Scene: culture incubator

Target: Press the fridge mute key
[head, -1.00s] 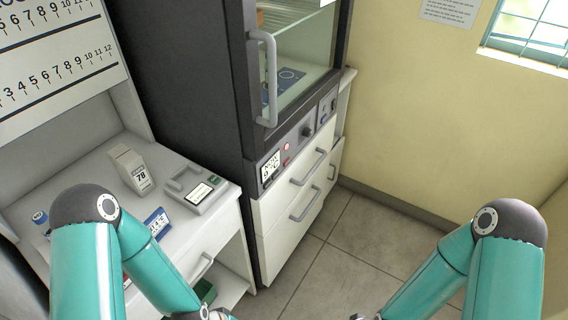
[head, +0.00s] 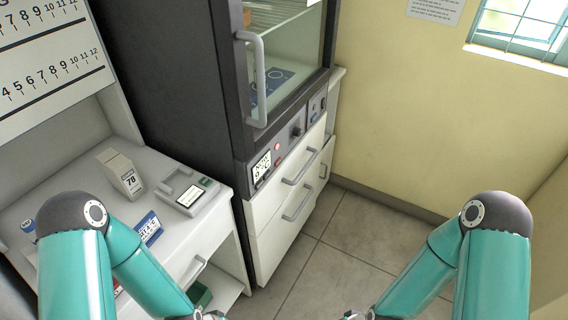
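The fridge (head: 165,85) is a tall dark grey cabinet with a glass door and a pale vertical handle (head: 258,80). Its control panel (head: 288,143) runs below the door. The panel has a lit display (head: 262,168), a round pinkish-red light (head: 279,147), a small red spot just below that light, and a dark knob (head: 297,130). Labels are too small to read, so I cannot tell which part is the mute key. My two teal arms come in at the lower left and lower right.
White drawers (head: 290,200) with grey bar handles sit under the panel. At left, a white bench (head: 150,178) holds a carton marked 78 (head: 121,174), a grey device with a screen (head: 188,192) and a blue-edged card (head: 149,227). The tiled floor (head: 345,240) before the drawers is clear.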

